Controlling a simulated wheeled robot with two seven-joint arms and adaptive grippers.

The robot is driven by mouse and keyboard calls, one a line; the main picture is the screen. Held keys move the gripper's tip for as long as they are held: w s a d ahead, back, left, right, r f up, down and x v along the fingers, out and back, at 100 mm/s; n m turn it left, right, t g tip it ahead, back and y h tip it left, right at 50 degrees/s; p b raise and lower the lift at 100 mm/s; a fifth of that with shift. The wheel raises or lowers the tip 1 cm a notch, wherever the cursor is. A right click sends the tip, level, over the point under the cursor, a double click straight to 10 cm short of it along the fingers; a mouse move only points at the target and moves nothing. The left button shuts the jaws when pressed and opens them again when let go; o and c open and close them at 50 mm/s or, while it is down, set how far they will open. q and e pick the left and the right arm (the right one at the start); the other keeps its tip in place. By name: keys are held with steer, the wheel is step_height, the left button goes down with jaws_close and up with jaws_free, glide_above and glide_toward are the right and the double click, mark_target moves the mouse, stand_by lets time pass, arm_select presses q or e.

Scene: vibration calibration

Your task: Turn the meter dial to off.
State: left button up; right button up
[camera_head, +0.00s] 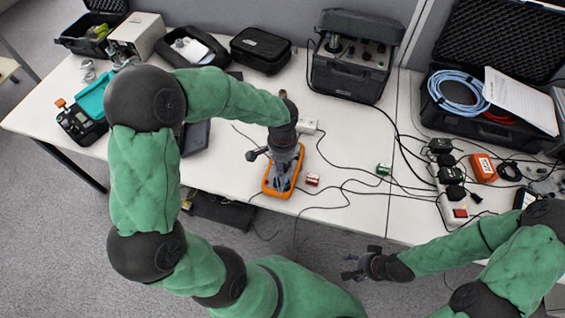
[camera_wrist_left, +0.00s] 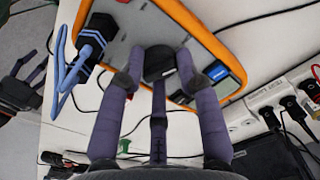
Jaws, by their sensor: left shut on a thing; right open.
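The meter (camera_head: 283,170) is a grey device with an orange rim, lying on the white table near its front edge, below my left gripper (camera_head: 280,152). In the left wrist view the meter (camera_wrist_left: 233,75) fills the top, and its dark round dial (camera_wrist_left: 159,64) sits between my left gripper's purple fingers (camera_wrist_left: 158,85). The fingers are closed around the dial; their exact contact is partly hidden. A black plug with blue leads (camera_wrist_left: 88,48) is at the meter's end. My right gripper (camera_head: 352,268) is open and empty, off the table's front edge.
A red-and-white block (camera_head: 312,179) and a green block (camera_head: 383,169) lie right of the meter among thin black cables. A power strip (camera_head: 447,200) with plugs and an orange box (camera_head: 483,168) are farther right. Open black cases (camera_head: 352,70) stand along the back.

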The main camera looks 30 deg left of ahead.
arm_select(q)
steer(key=shift+s+d+f+n, duration=0.1)
steer(key=shift+n, duration=0.5)
steer(key=shift+s+f+n, duration=0.1)
steer(key=shift+n, duration=0.5)
steer(key=o, duration=1.1)
steer(key=shift+o, duration=0.2)
steer(key=shift+r, duration=0.1)
steer(key=shift+w, duration=0.1)
steer(key=shift+r+n, duration=0.25)
steer(key=shift+n, duration=0.05)
step_height(320, 180, up, 12)
steer(key=shift+f, duration=0.25)
